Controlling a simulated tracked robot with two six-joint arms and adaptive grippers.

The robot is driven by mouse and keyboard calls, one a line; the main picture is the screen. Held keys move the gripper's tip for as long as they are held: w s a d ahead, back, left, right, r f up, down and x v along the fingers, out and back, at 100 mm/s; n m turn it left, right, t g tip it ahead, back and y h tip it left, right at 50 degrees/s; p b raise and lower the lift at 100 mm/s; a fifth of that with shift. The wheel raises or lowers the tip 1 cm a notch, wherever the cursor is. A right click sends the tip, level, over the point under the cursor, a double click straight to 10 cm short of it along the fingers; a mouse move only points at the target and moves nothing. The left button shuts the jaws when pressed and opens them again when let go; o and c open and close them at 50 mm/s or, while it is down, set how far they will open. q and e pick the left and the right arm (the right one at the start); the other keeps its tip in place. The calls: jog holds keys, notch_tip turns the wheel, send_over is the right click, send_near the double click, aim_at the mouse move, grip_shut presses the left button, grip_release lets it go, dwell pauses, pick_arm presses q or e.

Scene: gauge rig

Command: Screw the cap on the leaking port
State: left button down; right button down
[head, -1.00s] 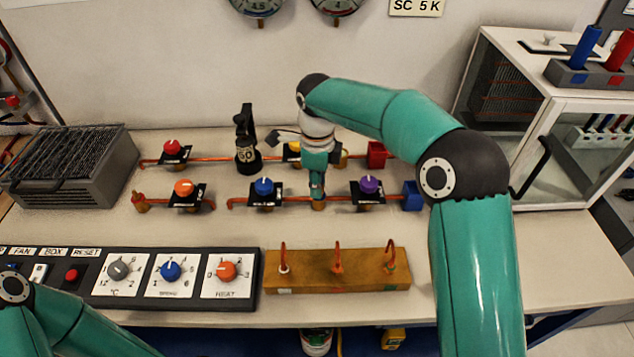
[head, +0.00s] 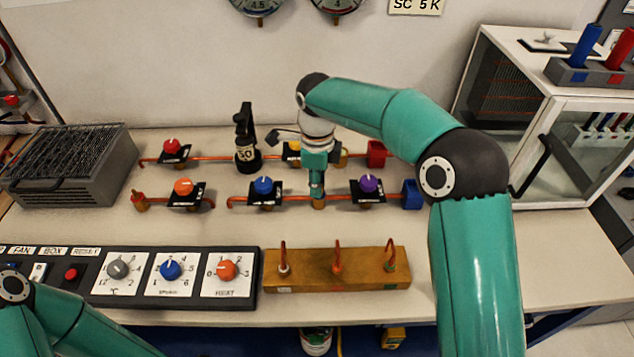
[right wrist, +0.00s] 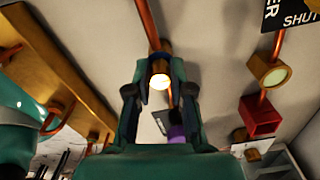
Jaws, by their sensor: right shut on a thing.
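My right gripper (head: 317,196) points down at the lower pipe run, between the blue knob (head: 263,186) and the purple knob (head: 369,184). It is shut on a small brass cap (head: 318,205), which shows between the fingers with a bright round face in the right wrist view (right wrist: 159,79). The cap is in line with the copper pipe (right wrist: 147,22); the fingers hide the join, so I cannot tell how far it is seated. No leak is visible. My left arm shows at the lower left, its gripper out of view.
Another brass fitting (right wrist: 268,72) sits by the red block (head: 377,155). A wooden block (head: 310,283) with copper hooks stands in front, beside the control panel (head: 130,303). A black stand (head: 246,150) is behind. A glass cabinet (head: 570,150) stands right.

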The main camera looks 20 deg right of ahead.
dwell(0.3)
jog(key=m, duration=0.5)
jog(key=c, duration=1.2)
grip_release()
